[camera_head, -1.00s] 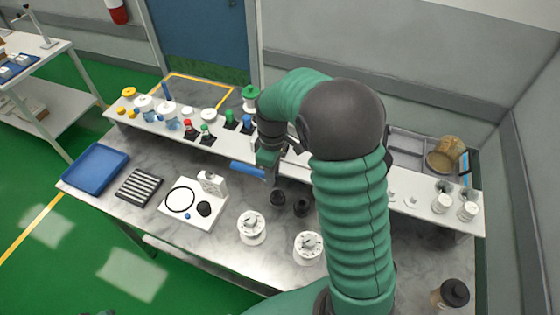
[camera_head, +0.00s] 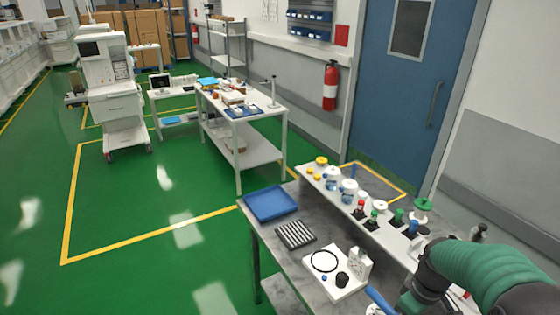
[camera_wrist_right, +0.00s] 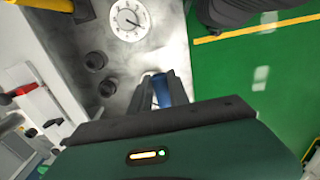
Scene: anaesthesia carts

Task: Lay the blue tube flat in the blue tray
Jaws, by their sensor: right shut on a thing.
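The blue tray (camera_head: 271,203) lies empty at the far left corner of the marble-topped table in the head view. The blue tube (camera_head: 379,299) shows at the bottom of the head view, right of the white stand. My right gripper (camera_wrist_right: 161,91) is shut on the tube, whose blue side (camera_wrist_right: 163,92) shows between the fingers in the wrist view. The tube is to the right of the tray and apart from it. Most of the tube is hidden by the gripper or cut off by the frame. My left gripper is in neither current view.
A black-and-white striped rack (camera_head: 295,235) sits next to the tray. A white stand with a black ring (camera_head: 340,275) is between rack and tube. A raised white shelf (camera_head: 335,190) with bottles runs along the back. Green floor lies left of the table.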

